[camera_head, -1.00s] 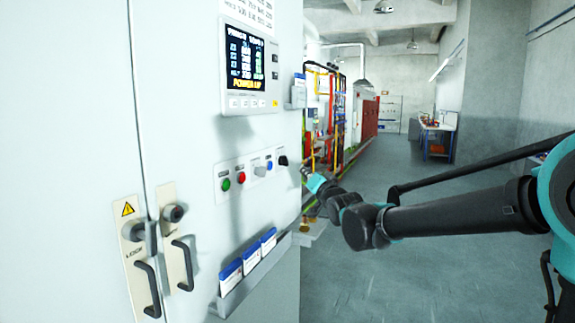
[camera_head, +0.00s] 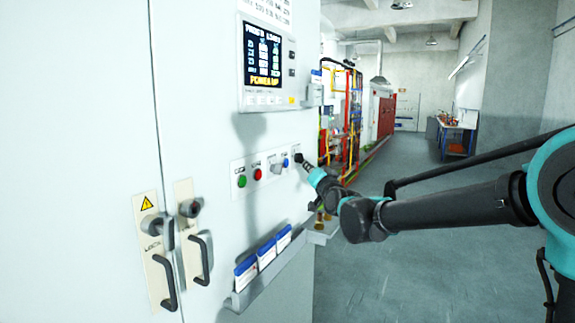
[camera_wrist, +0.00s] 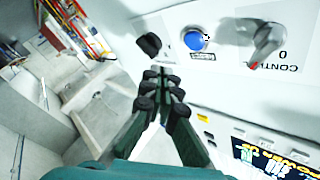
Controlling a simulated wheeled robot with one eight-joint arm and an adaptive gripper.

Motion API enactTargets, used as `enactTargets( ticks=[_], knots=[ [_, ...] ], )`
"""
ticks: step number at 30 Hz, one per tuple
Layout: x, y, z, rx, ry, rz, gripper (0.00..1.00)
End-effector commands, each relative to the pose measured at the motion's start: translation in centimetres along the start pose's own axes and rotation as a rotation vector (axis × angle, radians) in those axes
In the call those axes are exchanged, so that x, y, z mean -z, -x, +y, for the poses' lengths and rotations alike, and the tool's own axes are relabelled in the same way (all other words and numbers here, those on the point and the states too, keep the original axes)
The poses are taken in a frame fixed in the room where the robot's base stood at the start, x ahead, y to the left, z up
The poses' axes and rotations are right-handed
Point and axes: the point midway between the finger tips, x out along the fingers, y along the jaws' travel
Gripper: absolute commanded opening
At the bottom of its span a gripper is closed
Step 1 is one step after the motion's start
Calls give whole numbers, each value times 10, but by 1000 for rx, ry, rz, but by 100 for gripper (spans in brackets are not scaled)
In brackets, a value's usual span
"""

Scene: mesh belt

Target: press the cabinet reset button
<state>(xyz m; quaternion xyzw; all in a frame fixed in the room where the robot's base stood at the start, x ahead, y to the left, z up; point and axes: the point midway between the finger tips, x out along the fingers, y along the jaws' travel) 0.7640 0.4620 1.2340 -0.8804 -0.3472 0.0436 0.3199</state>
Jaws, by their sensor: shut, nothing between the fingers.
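The cabinet (camera_head: 215,130) fills the left of the head view. Its button strip holds a green button, a red button, a grey selector switch, a small blue button (camera_head: 285,163) and a black knob at the right end. In the wrist view the blue button (camera_wrist: 194,40) has a small label under it that I cannot read; it looks like the reset button. My gripper (camera_head: 304,164) is at the strip's right end, close to the black knob. In the wrist view my gripper (camera_wrist: 160,84) is shut and empty, with its tips below the knob and blue button, seemingly apart from both.
The grey selector switch (camera_wrist: 266,40) sits beside the blue button. A display (camera_head: 264,62) is above the strip, and a document rack (camera_head: 262,275) and door handles (camera_head: 203,258) are below and left. Pipework (camera_head: 340,115) stands behind. The floor at right is open.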

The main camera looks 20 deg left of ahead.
Motion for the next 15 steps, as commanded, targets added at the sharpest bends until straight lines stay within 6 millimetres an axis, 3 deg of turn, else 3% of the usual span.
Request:
enactTargets(
  ticks=[6, 15],
  knots=[
    [-13, -17, -13, 1, -1, -1, 0],
    [-21, -28, -20, 0, 0, -2, 0]
  ],
)
